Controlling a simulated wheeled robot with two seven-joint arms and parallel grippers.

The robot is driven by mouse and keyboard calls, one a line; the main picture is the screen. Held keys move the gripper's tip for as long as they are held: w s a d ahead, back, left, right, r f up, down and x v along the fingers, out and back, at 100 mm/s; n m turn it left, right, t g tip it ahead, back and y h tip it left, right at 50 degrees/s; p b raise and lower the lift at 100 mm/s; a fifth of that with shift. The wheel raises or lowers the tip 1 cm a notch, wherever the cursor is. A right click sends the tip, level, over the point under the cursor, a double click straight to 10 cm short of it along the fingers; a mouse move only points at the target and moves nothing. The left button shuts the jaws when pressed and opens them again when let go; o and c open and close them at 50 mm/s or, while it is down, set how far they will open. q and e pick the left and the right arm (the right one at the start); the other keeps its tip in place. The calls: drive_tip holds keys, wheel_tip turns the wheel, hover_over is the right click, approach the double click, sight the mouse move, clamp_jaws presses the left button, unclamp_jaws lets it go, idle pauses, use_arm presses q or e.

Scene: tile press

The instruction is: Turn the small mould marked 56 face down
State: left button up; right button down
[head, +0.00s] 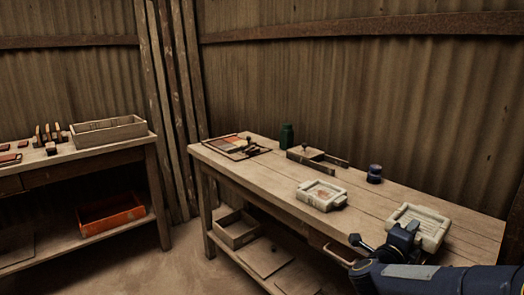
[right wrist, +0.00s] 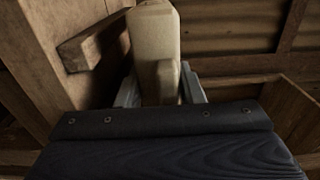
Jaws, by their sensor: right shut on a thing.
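A pale mould (head: 424,221) with a raised rim is at the right of the near bench, its recessed face towards the head camera. My right gripper (head: 404,238) is at its near left edge and is shut on it. In the right wrist view the pale mould (right wrist: 153,45) stands edge-on between the two fingers of my right gripper (right wrist: 160,88). Another pale mould (head: 321,195) lies face up on the bench, left of the held one. I cannot read the number on either mould. My left gripper is not in view.
The bench (head: 375,205) also holds a purple-topped pot (head: 374,174), a green jar (head: 287,136), a wooden jig (head: 312,160) and a tray of coloured pieces (head: 236,147). A drawer handle (head: 338,256) sticks out in front. Bare wood lies between the moulds.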

drive_tip(key=shift+r+p, duration=0.85)
drive_tip(key=shift+r, duration=0.75)
